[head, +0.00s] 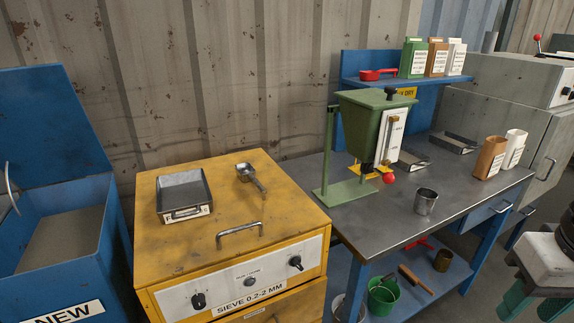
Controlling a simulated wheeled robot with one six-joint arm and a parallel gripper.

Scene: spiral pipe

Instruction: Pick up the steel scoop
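The steel scoop (251,176) lies on top of the yellow sieve cabinet (290,200). Its cup is toward the back and its short handle points down and to the right. My gripper (530,309) shows at the lower right edge, with a white body and green fingers. Its fingers are apart with nothing seen between them, and their lower ends run near the picture's bottom. It is well to the right of the scoop, beyond the grey-topped bench.
A steel tray (184,196) lies left of the scoop, and a cabinet handle (239,234) stands in front. A green hopper (375,125) on its stand and a metal cup (425,202) are on the bench (390,222). A blue bin (105,235) stands at left.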

